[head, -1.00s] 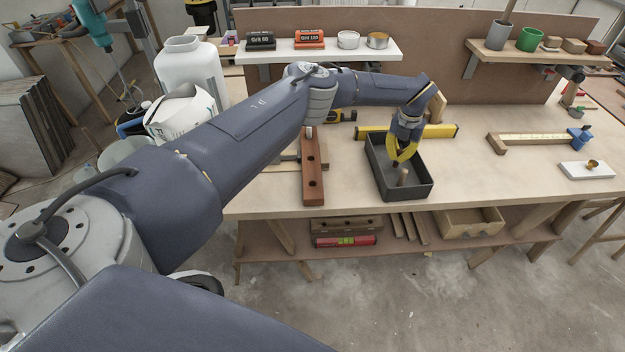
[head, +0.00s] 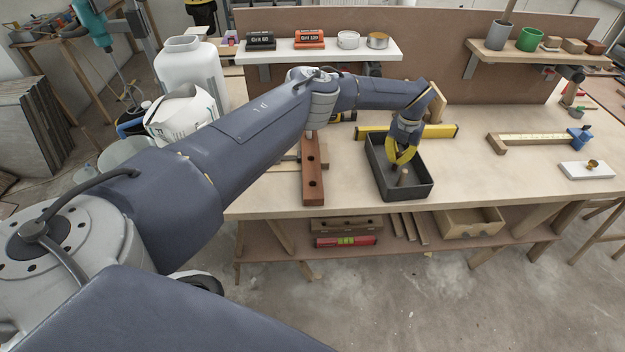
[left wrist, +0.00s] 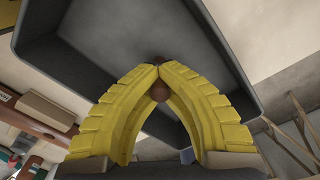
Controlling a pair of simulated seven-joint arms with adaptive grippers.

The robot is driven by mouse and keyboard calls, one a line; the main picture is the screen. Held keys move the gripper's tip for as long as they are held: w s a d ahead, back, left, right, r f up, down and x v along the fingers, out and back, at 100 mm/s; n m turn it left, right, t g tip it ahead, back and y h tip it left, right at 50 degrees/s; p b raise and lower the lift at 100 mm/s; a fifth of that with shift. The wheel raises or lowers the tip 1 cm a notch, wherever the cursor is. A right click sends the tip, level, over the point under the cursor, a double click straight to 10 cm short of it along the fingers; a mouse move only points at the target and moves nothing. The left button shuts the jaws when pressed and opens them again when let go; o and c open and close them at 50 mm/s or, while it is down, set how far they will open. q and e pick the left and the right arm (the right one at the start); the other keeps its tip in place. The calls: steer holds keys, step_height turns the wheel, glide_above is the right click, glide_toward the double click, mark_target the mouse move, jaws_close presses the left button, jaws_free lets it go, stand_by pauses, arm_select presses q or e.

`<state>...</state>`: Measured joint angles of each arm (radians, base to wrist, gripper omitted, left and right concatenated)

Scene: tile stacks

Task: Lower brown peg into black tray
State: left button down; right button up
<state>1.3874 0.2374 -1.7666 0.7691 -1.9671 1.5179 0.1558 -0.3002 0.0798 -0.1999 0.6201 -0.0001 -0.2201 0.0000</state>
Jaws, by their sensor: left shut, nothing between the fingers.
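The black tray (head: 425,190) stands on the bench, and its dark interior and rim fill the upper part of the left wrist view (left wrist: 237,60). My left gripper (head: 400,160) has its yellow fingers down inside the tray, tips together and empty. A brown peg (head: 403,178) stands in the tray close by the fingertips. In the left wrist view, a round brown peg end (left wrist: 159,91) shows in the gap between the bowed fingers (left wrist: 157,66). Whether the fingertips touch the peg is unclear. My right gripper is out of view.
A brown wooden block with holes (head: 312,185) lies left of the tray. A yellow level (head: 440,131) lies behind the tray. A clamp-like bar (head: 535,138) and a white plate with a brass knob (head: 585,170) lie right. Bench between them is clear.

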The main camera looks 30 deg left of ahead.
arm_select(q)
steer(key=shift+f, duration=0.2)
steer(key=c, duration=2.2)
jaws_free()
steer(key=c, duration=1.5)
jaws_free()
